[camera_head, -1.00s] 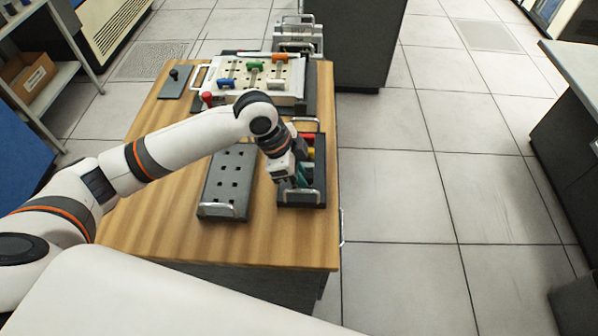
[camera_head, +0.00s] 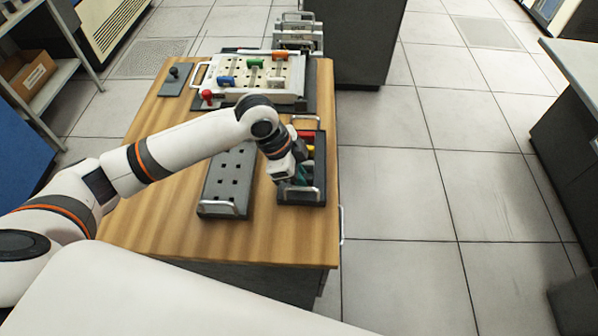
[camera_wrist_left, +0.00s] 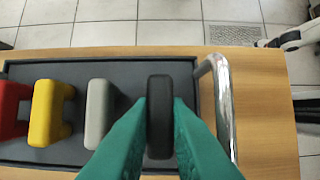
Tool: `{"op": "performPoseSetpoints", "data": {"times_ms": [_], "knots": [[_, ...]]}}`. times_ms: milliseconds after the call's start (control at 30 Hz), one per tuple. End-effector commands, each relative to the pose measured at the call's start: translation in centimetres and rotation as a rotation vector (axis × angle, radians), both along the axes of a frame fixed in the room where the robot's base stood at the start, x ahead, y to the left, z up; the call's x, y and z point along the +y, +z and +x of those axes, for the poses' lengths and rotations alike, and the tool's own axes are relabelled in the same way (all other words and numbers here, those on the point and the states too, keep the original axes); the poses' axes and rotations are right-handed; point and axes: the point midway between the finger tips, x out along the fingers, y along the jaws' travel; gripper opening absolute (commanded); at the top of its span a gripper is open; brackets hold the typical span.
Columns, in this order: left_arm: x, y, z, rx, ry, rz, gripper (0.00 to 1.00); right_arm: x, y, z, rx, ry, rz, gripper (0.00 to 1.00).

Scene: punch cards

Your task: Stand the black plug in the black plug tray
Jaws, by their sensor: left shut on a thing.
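The black plug (camera_wrist_left: 160,88) stands between the teal fingertips of my left gripper (camera_wrist_left: 160,108) in the left wrist view. The fingers press on it from both sides. It is at the handle end of a dark tray (camera_wrist_left: 128,75), in line with grey, yellow and red plugs. In the head view my left gripper (camera_head: 298,176) reaches down into this tray (camera_head: 321,165) at the table's right side, and its wrist hides the plug. A dark tray with square holes (camera_head: 229,178) lies just left of it. My right gripper is not in view.
The grey plug (camera_wrist_left: 98,108) is beside the black one, then the yellow (camera_wrist_left: 47,112) and red (camera_wrist_left: 12,108) plugs. A metal handle (camera_wrist_left: 222,100) rises close to my right-hand finger. A white board with coloured pieces (camera_head: 288,91) is at the back. Bare wood (camera_head: 150,225) lies front left.

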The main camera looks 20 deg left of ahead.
Motion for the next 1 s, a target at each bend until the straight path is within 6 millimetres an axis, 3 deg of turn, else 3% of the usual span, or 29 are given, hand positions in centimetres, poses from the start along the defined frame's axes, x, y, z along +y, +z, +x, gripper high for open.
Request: {"op": "performPoseSetpoints", "data": {"times_ms": [1000], "knots": [[0.0, -1.1, 0.0, 0.001, 0.001, 0.000, 0.00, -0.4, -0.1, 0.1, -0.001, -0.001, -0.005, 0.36]]}}
